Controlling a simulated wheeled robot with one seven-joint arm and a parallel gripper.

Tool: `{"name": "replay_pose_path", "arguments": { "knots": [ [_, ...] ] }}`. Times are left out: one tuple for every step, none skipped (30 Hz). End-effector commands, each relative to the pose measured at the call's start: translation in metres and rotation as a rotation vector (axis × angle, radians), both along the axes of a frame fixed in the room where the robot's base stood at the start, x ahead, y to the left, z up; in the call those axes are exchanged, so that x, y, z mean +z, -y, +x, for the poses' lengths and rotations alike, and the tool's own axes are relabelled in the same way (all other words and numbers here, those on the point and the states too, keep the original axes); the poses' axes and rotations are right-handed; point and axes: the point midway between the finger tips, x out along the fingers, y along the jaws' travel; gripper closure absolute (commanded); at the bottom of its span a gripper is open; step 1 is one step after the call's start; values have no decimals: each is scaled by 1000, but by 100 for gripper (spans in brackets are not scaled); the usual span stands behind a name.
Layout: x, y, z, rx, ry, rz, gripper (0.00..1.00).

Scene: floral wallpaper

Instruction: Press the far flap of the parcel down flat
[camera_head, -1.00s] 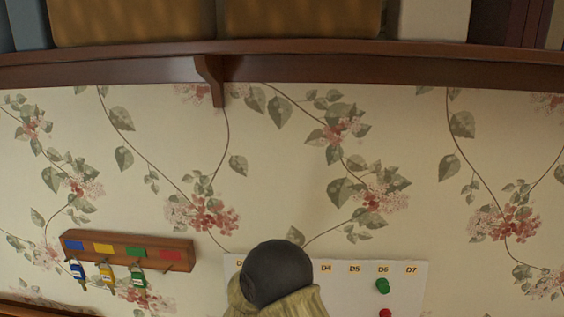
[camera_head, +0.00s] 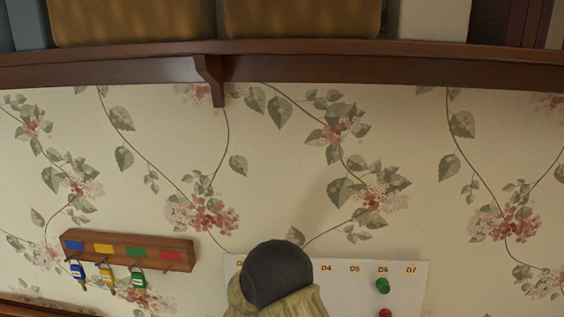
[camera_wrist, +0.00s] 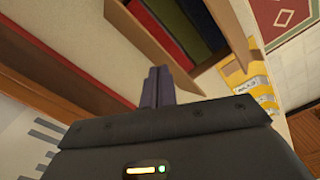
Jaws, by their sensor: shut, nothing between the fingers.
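The parcel looks to be the open brown box in the wrist view, cut off by the top edge. Its tan board (camera_wrist: 155,40) runs slantwise just beyond my fingers, and red, green and dark blue contents show inside. Another tan strip (camera_wrist: 234,38) borders it on the right. I cannot tell which strip is the far flap or how it is tilted. My gripper (camera_wrist: 158,86) is shut and empty, its dark fingertips close to or over the nearer board; contact is unclear. The parcel is not in the head view.
In the wrist view a yellow item (camera_wrist: 248,78) lies right of the box, near a red patterned piece (camera_wrist: 288,18).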

Motion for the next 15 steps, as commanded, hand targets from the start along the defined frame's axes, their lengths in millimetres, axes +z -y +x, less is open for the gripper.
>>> {"name": "replay_pose_path", "arguments": {
  "knots": [
    [-2,0,0,0,0,0,100],
    [-3,0,0,0,0,0,100],
    [-5,0,0,0,0,0,100],
    [-6,0,0,0,0,0,100],
    [-7,0,0,0,0,0,100],
    [-8,0,0,0,0,0,100],
    [-9,0,0,0,0,0,100],
    [-10,0,0,0,0,0,100],
    [-12,0,0,0,0,0,100],
    [-12,0,0,0,0,0,100],
    [-14,0,0,0,0,0,100],
    [-15,0,0,0,0,0,100],
    [-16,0,0,0,0,0,100],
    [-17,0,0,0,0,0,100],
    [-18,0,0,0,0,0,100]
  ]
}}
